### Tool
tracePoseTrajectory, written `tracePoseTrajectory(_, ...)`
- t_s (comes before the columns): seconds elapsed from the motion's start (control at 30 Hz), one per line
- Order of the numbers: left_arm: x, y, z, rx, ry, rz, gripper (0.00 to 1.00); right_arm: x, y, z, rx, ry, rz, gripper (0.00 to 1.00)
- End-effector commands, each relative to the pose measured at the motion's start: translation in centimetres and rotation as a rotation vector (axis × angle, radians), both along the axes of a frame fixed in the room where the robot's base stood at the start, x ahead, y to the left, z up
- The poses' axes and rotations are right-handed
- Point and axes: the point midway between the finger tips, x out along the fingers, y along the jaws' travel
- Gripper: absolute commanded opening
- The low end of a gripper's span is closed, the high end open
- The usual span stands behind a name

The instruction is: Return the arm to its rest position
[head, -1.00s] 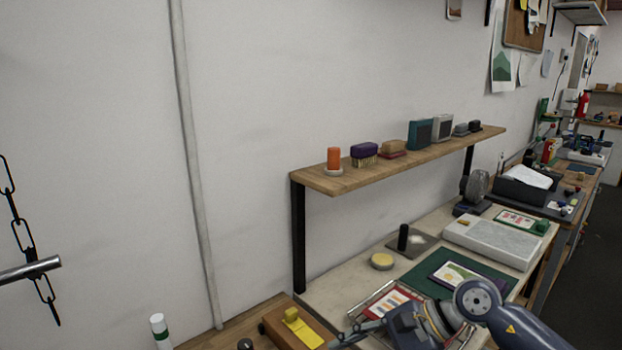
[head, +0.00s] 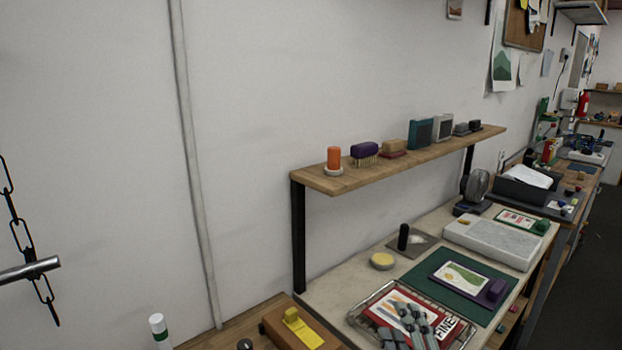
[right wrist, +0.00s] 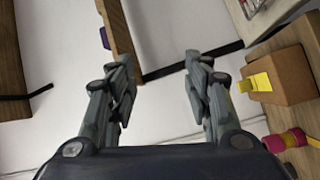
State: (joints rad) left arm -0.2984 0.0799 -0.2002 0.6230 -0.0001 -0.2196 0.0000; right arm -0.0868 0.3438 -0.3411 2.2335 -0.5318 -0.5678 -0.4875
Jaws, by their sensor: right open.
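My right gripper (head: 412,327) shows at the bottom edge of the head view. Only its grey fingers are visible, in front of the wire tray (head: 358,310) that holds a red-framed card (head: 385,309). In the right wrist view the right gripper (right wrist: 158,75) has its two fingers spread wide apart, with nothing between them. The rest of the right arm is outside the head view. My left gripper is in neither view.
The worktop (head: 335,284) carries a green mat (head: 425,278) with a framed card (head: 462,276) and a purple block (head: 496,290). A wooden shelf (head: 320,180) with several items hangs above. A wooden block (head: 275,322) with a yellow tab sits left; it also shows in the wrist view (right wrist: 285,75).

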Motion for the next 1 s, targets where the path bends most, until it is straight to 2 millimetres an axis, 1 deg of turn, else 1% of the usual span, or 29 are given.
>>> tracePoseTrajectory(0.03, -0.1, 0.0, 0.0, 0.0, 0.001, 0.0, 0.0, -1.1, -1.2, -2.7, 0.101, 0.113, -0.054, 0.46)
tracePoseTrajectory(0.07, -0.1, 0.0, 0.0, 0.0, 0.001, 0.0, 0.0, -1.8, -2.0, -4.4, 0.16, 0.179, -0.087, 0.46)
tracePoseTrajectory(0.1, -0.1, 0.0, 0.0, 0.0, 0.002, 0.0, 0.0, -3.0, -2.8, -6.5, 0.237, 0.267, -0.133, 0.46)
tracePoseTrajectory(0.17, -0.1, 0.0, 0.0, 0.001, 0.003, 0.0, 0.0, -5.1, -3.8, -9.7, 0.346, 0.4, -0.205, 0.46)
tracePoseTrajectory(0.2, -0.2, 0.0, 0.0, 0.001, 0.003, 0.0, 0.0, -6.7, -4.3, -11.8, 0.416, 0.487, -0.253, 0.46)
tracePoseTrajectory(0.27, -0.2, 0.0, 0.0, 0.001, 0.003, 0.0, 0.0, -9.4, -4.8, -14.6, 0.513, 0.612, -0.325, 0.46)
tracePoseTrajectory(0.3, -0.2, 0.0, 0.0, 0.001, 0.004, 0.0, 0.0, -11.3, -5.0, -16.2, 0.57, 0.691, -0.373, 0.46)
tracePoseTrajectory(0.37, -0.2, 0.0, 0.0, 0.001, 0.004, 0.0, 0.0, -14.0, -5.1, -18.3, 0.645, 0.798, -0.437, 0.46)
tracePoseTrajectory(0.4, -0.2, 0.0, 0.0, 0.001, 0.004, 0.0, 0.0, -15.8, -5.1, -19.4, 0.688, 0.863, -0.479, 0.46)
tracePoseTrajectory(0.47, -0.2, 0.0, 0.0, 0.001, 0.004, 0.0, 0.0, -18.5, -5.0, -20.9, 0.745, 0.954, -0.538, 0.46)
tracePoseTrajectory(0.5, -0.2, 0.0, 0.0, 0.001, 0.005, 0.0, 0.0, -20.2, -4.9, -21.7, 0.778, 1.011, -0.575, 0.46)
tracePoseTrajectory(0.7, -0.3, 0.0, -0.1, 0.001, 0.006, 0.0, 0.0, -27.9, -3.9, -24.2, 0.901, 1.255, -0.746, 0.46)
tracePoseTrajectory(0.73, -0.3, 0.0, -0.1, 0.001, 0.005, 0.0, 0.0, -27.2, -3.9, -25.2, 0.894, 1.247, -0.74, 0.46)
tracePoseTrajectory(0.8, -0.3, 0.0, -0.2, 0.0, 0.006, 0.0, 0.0, -26.6, -3.9, -27.0, 0.888, 1.25, -0.741, 0.46)
tracePoseTrajectory(0.87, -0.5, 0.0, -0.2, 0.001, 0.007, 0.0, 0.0, -26.3, -3.9, -28.6, 0.884, 1.255, -0.744, 0.46)
tracePoseTrajectory(0.97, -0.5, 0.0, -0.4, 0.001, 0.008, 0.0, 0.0, -26.0, -3.8, -31.6, 0.877, 1.266, -0.748, 0.46)
tracePoseTrajectory(1.0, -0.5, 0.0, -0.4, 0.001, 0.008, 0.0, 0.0, -25.9, -3.8, -32.9, 0.875, 1.271, -0.751, 0.46)
